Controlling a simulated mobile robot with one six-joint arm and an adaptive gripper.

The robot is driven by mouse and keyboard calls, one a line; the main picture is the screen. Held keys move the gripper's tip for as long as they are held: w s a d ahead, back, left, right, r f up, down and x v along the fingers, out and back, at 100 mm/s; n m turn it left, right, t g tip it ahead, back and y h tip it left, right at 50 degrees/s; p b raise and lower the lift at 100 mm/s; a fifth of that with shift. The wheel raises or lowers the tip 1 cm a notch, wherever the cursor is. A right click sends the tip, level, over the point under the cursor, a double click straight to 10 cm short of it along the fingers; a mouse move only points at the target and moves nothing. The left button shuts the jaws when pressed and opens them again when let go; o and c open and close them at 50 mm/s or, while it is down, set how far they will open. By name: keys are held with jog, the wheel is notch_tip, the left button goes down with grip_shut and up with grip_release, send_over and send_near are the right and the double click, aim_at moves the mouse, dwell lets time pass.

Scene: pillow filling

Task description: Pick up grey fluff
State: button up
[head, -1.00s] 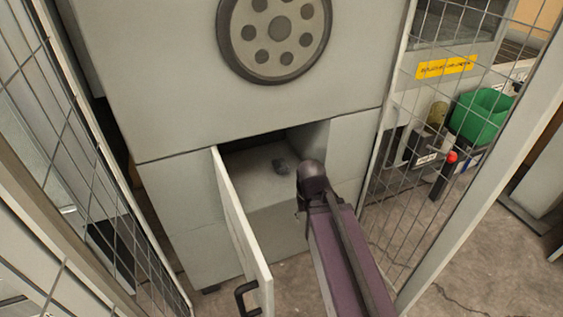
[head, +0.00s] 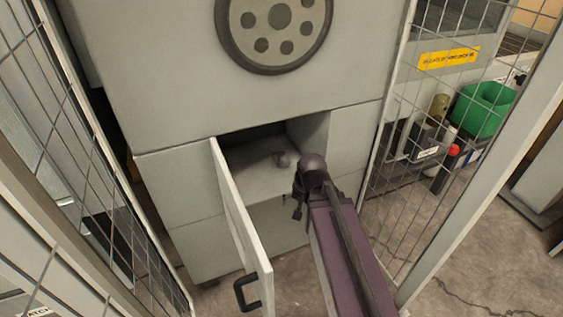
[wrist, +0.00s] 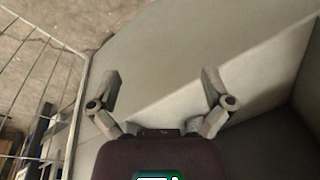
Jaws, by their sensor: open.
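A small grey clump, the grey fluff (head: 282,159), lies on the floor of an open compartment (head: 245,177) in the grey machine, in the head view. I do not make it out in the wrist view. My gripper (wrist: 163,84) is open, with nothing between its two fingers in the wrist view. In the head view, my wrist is just right of and in front of the fluff, at the compartment opening. Only part of my gripper shows there, below the wrist, and the fluff looks apart from it.
The compartment's door (head: 240,222) stands open on the left, with a black handle (head: 246,293). Wire mesh panels flank the machine left and right (head: 425,150). A green bin (head: 482,110) stands behind the right mesh. Bare floor shows in front.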

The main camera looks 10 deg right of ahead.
jog(key=w+d+m+t+y+b, duration=0.1)
jog(key=w+m+t+b, duration=0.1)
jog(key=m, duration=0.6)
jog(key=w+d+r+m+t+y+b, duration=0.1)
jog(key=w+m+t+b, duration=0.1)
jog(key=w+m+t, duration=0.2)
jog(key=w+d+r+m+t+y+b, duration=0.1)
jog(key=w+m+t+b, duration=0.2)
jog(key=w+m, duration=0.4)
jog(key=shift+w+m+t+y, duration=0.15)
jog(key=shift+m+t+y, duration=0.25)
jog(key=shift+m, duration=2.3)
jog(key=m, duration=0.1)
jog(key=w+d+r+m+t, duration=0.1)
jog(key=m, duration=0.1)
jog(key=shift+d+b, duration=0.2)
jog(key=shift+b, duration=0.1)
